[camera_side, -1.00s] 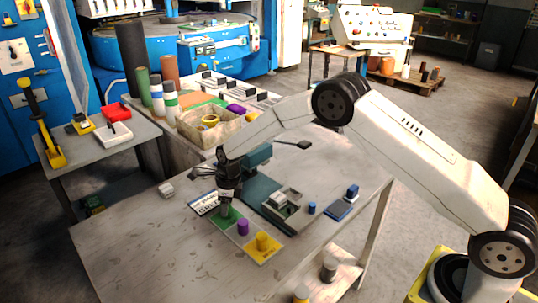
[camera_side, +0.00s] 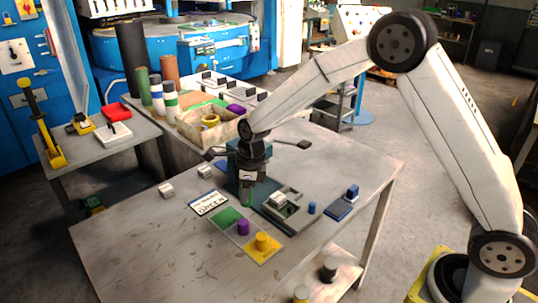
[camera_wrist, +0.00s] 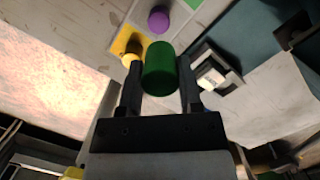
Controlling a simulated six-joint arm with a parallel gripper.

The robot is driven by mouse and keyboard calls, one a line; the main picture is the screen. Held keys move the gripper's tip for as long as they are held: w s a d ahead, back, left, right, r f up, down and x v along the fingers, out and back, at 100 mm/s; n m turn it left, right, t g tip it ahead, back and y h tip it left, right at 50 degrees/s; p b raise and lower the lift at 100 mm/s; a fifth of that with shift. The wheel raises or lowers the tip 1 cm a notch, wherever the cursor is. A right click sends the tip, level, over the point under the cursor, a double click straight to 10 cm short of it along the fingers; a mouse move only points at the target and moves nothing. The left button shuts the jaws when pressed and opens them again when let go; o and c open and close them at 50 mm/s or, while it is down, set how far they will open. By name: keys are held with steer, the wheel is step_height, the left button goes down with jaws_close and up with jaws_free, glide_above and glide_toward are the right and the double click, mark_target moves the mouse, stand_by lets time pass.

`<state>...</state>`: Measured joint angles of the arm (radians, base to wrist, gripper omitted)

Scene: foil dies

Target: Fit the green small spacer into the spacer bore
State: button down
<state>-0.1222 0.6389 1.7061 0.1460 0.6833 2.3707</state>
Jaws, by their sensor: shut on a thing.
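My gripper (camera_side: 247,200) is shut on the green small spacer (camera_wrist: 160,68), a dark green cylinder. In the wrist view the spacer sits between both fingers of my gripper (camera_wrist: 160,82). In the side view the green spacer (camera_side: 246,193) shows between the fingertips, which appear above the left part of the teal plate (camera_side: 275,223). The exact height is hard to judge. A grey block (camera_side: 282,201) stands on that plate and also shows in the wrist view (camera_wrist: 225,82). I cannot clearly make out the spacer bore.
A mat has an empty green square (camera_side: 228,214), a purple cylinder (camera_side: 243,227) and a yellow cylinder (camera_side: 263,240). A card reading GREEN (camera_side: 208,203) lies behind it. A blue cylinder (camera_side: 312,208) and a blue pad (camera_side: 340,210) are at the right. The front left tabletop is clear.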

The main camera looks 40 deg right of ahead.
steer(key=s+r, duration=0.2)
steer(key=s, duration=0.3)
steer(key=shift+s+d+r, duration=0.3)
steer(key=shift+s+d, duration=0.05)
steer(key=shift+d, duration=0.15)
stand_by(0.3)
steer(key=s+d+r+m, duration=0.1)
steer(key=s+d+m, duration=0.1)
steer(key=s+d, duration=0.2)
steer(key=s+d+r+m, duration=0.1)
steer(key=s+d, duration=0.3)
steer(key=d, duration=0.5)
steer(key=shift+s+d+r+m+h, duration=0.3)
steer(key=shift+s+d+r+m, duration=0.1)
steer(key=shift+m, duration=0.4)
steer(key=shift+w, duration=0.1)
